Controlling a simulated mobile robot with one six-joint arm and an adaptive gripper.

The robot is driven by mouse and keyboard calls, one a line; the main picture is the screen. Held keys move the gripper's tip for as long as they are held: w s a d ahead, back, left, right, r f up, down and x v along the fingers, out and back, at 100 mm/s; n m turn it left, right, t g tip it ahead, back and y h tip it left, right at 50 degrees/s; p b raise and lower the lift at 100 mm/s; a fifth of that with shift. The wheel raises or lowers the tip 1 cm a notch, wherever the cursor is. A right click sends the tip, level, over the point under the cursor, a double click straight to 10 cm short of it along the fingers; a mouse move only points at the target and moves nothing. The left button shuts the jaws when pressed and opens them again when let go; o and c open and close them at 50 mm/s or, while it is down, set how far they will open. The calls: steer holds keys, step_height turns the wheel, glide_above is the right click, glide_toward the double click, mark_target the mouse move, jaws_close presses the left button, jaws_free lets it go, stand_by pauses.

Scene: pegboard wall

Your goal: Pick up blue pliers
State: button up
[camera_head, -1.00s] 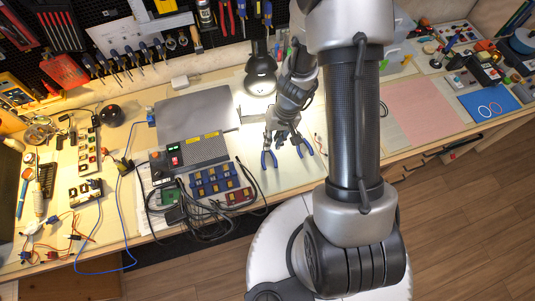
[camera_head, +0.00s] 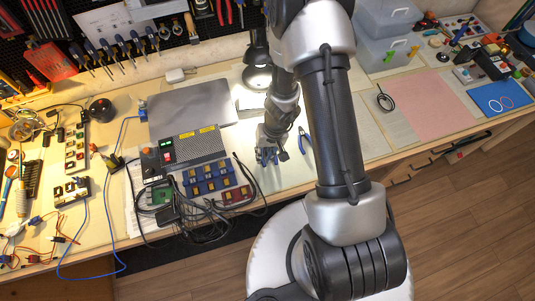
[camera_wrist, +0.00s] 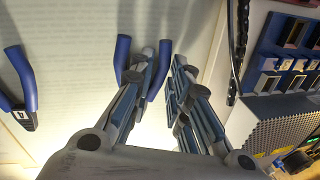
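Two pairs of blue-handled pliers lie on the bench. The left blue pliers (camera_wrist: 123,55) are mostly hidden behind my gripper in the head view, where a bit of blue handle (camera_head: 262,158) shows. My gripper (camera_wrist: 165,72) is low over them, with its two fingers apart. In the wrist view, one handle shows left of the left finger and the other handle shows in the gap between the fingers. Whether a finger touches them I cannot tell. The right blue pliers (camera_head: 306,145) lie apart from my gripper; they also show at the left of the wrist view (camera_wrist: 22,78).
A blue tray of small parts (camera_head: 208,182) and a grey ridged box (camera_head: 190,153) stand left of my gripper, with black cables (camera_head: 200,218) in front. A lamp (camera_head: 257,72) stands behind. A pink mat (camera_head: 430,105) lies clear at right.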

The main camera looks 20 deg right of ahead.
steer(key=shift+c, duration=0.4)
jaws_close()
steer(key=shift+r, duration=0.1)
step_height(320, 180, up, 20)
steer(key=p, duration=1.1)
